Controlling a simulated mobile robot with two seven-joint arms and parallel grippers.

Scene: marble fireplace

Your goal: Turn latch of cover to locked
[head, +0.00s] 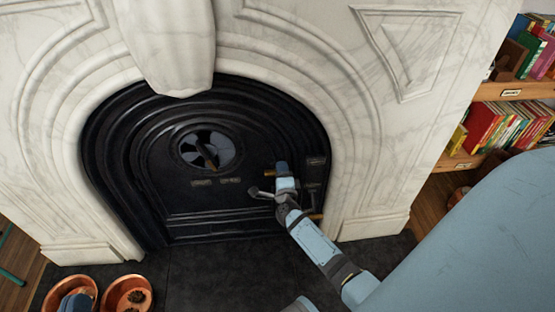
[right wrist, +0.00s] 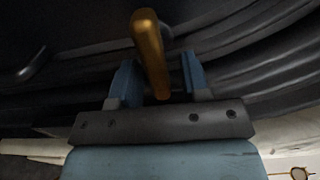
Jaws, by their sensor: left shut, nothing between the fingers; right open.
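The black fireplace cover (head: 160,205) fills the marble arch in the head view. In the right wrist view a brass handle (right wrist: 149,50) stands between the two blue fingers of my right gripper (right wrist: 157,75). The fingers are open around it, with gaps at the sides; I cannot tell whether they touch it. In the head view my right gripper (head: 284,176) is at the cover's right side and hides part of it. I cannot tell the latch's exact turn.
A round vent (head: 206,148) with a brass-toned handle sits mid-cover. A grey lever (head: 260,192) is left of my right gripper. Copper bowls (head: 127,294) stand on the hearth at lower left. Bookshelves (head: 515,92) stand at the right. The dark hearth (head: 220,275) is mostly clear.

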